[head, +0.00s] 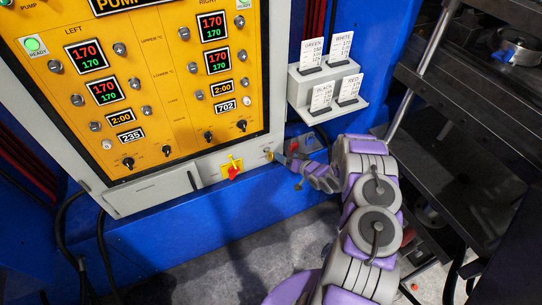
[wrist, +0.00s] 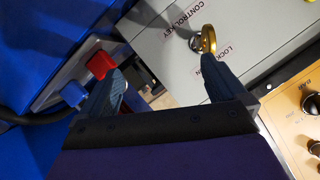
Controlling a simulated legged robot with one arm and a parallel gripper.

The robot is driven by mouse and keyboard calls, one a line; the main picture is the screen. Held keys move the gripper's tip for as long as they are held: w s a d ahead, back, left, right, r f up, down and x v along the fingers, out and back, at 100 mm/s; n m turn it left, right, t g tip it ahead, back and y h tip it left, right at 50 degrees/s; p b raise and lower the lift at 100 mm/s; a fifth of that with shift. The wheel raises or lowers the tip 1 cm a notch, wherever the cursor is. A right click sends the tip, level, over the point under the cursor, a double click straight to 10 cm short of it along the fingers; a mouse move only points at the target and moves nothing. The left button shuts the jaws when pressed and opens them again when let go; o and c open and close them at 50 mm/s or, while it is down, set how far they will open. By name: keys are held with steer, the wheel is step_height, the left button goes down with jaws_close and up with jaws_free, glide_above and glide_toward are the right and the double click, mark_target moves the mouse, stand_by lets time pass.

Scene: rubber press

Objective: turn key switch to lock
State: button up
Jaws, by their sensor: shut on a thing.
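The key switch's brass key (wrist: 208,40) stands in the light grey panel, its round bow by the tip of one finger in the wrist view. The labels CONTROL KEY and LOCK are printed on either side of it. In the head view the key switch (head: 268,152) is small, at the lower right of the press cabinet. My gripper (head: 285,159) reaches it from the right.
A red rotary switch on a yellow plate (head: 232,168) is just left of the key. A red button (wrist: 101,64) and a blue button (wrist: 73,94) are near one finger. A card holder (head: 318,88) hangs above right. Dark machine framing (head: 470,120) stands at the right.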

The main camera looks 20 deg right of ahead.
steer(key=shift+s+f, duration=0.4)
steer(key=shift+f, duration=0.35)
steer(key=c, duration=0.8)
steer(key=shift+o, duration=0.2)
steer(key=v, duration=1.7)
steer(key=shift+s+d, duration=0.15)
steer(key=shift+s, duration=0.1)
steer(key=shift+r+p, duration=0.2)
steer(key=shift+p, duration=0.25)
steer(key=shift+s, duration=0.1)
steer(key=p+v, duration=0.3)
steer(key=v, duration=1.4)
steer(key=shift+d+r, duration=0.15)
steer(key=shift+d, duration=0.1)
